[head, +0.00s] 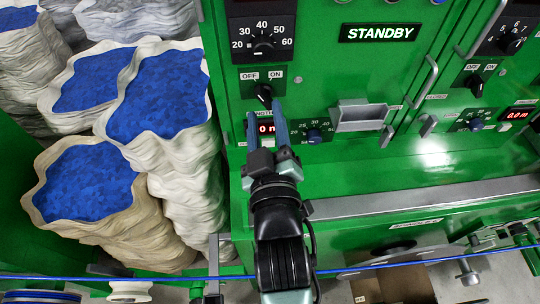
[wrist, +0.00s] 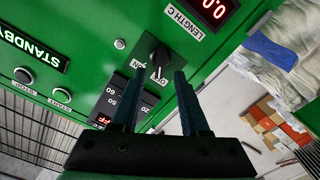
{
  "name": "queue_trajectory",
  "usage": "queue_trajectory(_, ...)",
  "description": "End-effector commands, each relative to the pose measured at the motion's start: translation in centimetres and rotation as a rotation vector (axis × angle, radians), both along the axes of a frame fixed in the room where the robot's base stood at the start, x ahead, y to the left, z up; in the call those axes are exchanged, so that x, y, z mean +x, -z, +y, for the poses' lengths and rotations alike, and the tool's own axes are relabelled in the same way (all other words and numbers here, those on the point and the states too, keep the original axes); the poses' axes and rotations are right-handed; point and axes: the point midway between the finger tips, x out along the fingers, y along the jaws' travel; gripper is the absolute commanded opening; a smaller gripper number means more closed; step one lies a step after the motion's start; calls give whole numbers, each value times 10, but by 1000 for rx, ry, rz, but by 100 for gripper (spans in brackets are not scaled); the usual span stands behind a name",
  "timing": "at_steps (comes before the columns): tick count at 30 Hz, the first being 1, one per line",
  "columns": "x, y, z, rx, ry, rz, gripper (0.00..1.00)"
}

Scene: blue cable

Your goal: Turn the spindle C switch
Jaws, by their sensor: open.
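The black rotary switch (head: 264,94) sits on the green machine panel under OFF and ON labels. It also shows in the wrist view (wrist: 160,55), beside a LENGTH C label. No spindle label can be read, and I cannot tell which way the knob points. My gripper (head: 263,109) is open, its two blue fingers reaching toward the panel just below the knob. In the wrist view the fingertips (wrist: 160,74) are apart, with the knob beyond the gap between them. I see no contact with the knob. A finger partly hides the red length display (head: 266,128).
A dial marked 20 to 60 (head: 263,45) sits above the switch, and a smaller dial (head: 314,136) to its right. A metal handle box (head: 361,116) sticks out further right. Sacks of blue granules (head: 160,92) stand at left. A blue cable (head: 385,265) runs across below.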

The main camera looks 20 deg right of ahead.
Motion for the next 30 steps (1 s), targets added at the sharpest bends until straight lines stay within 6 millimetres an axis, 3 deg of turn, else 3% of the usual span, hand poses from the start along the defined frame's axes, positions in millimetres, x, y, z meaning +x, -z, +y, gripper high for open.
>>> queue_trajectory(6, -44, 5, 8, -1, 2, 3, 45)
queue_trajectory(12, -74, 2, 15, 0, 0, 4, 45)
queue_trajectory(19, -90, 1, 18, 0, 1, 2, 45)
queue_trajectory(30, -92, 0, 19, 0, 0, 0, 45)
